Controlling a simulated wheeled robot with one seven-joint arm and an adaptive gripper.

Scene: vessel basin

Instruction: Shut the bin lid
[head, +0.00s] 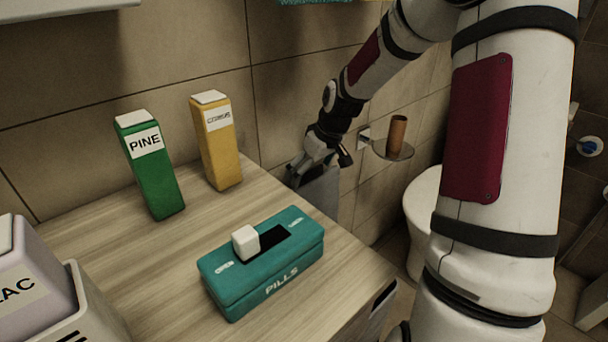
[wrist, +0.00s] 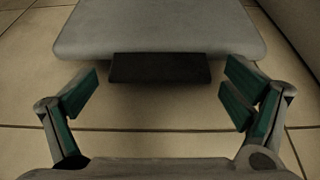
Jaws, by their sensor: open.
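A grey panel (head: 320,194), which looks like part of the bin, shows beyond the far right edge of the wooden counter. In the wrist view a flat grey panel with rounded corners (wrist: 160,28), likely the bin lid, fills the top middle. A dark tab (wrist: 160,68) sticks out from its near edge. My gripper (head: 305,174) is at the grey panel in the head view. In the wrist view my gripper (wrist: 158,95) is open and empty, its fingers either side of the tab and apart from it. The rest of the bin is hidden behind the counter.
On the wooden counter (head: 125,262) stand a green PINE box (head: 152,172), a yellow box (head: 217,145) and a teal PILLS box (head: 268,268). A brown cup (head: 397,134) sits in a wall holder right of my gripper. A white toilet (head: 424,215) stands behind my arm.

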